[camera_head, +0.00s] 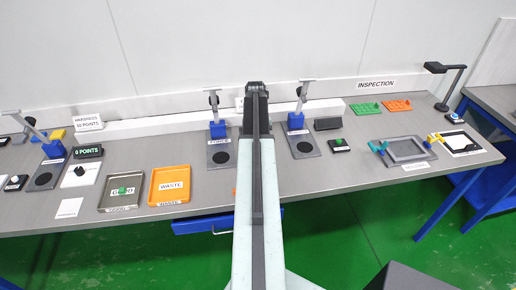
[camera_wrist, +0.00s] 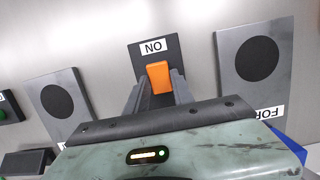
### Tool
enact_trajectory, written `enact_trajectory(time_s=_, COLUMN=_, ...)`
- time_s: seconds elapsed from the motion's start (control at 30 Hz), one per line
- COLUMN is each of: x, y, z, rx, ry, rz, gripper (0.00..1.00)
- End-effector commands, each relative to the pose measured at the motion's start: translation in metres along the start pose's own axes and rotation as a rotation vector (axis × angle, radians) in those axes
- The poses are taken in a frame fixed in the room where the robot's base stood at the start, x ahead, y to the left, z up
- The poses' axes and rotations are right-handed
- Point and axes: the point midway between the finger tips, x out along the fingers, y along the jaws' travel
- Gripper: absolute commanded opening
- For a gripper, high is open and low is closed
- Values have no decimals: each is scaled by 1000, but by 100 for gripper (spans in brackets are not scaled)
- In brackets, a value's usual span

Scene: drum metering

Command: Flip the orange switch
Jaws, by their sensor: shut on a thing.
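The orange switch (camera_wrist: 158,76) stands on a dark plate (camera_wrist: 144,47) with a white label that seems to read ON, seen turned over, in the wrist view. My gripper (camera_wrist: 157,88) has its two dark fingers on either side of the switch and is shut on it. The lower part of the switch is hidden behind the gripper body.
Two grey pads with black discs, one (camera_wrist: 241,71) to the right and one (camera_wrist: 71,119) to the left, flank the switch plate. On the grey bench stand an orange waste tray (camera_head: 151,188), a grey tray (camera_head: 428,155) and blue-based stands (camera_head: 217,128) near my arm.

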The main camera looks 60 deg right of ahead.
Motion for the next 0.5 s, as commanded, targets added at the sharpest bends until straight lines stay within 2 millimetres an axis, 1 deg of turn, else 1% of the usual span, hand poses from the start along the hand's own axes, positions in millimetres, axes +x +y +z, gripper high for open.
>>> enact_trajectory(time_s=0.17, x=0, y=-1, z=0, rx=-1, ry=1, rz=-1, gripper=0)
enact_trajectory(time_s=0.2, x=0, y=-1, z=0, rx=-1, ry=1, rz=-1, gripper=32)
enact_trajectory(time_s=0.27, x=0, y=-1, z=0, rx=-1, ry=1, rz=-1, gripper=48)
enact_trajectory(time_s=0.3, x=0, y=-1, z=0, rx=-1, ry=1, rz=-1, gripper=51)
enact_trajectory(time_s=0.5, x=0, y=0, z=0, rx=-1, ry=2, rz=-1, gripper=51)
